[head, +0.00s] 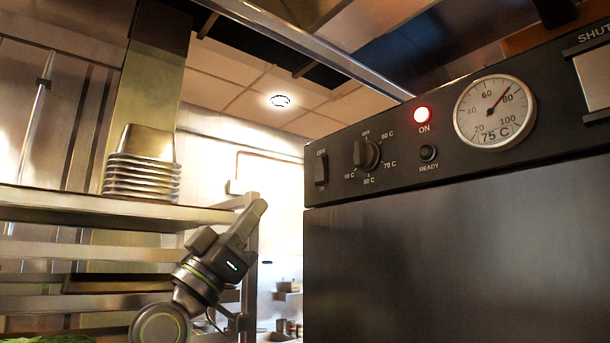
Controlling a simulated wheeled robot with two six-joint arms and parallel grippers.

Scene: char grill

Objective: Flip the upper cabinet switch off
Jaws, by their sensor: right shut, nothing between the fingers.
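The upper cabinet (440,255) is a dark box filling the right side of the head view. Its sloping black control panel carries a small black rocker switch (321,170) at the left end, with "OFF" printed above it. I cannot tell which way the rocker is pressed. A red "ON" lamp (422,114) on the panel is lit. My right gripper (262,205) is shut and empty, pointing up and to the right. It shows left of and below the switch, apart from the panel. My left gripper is out of view.
A black knob (367,154), a "READY" lamp (428,153) and a round dial (494,112) sit right of the switch. A metal shelf (90,208) with stacked metal pans (142,170) stands at left. A metal rail (300,40) crosses overhead.

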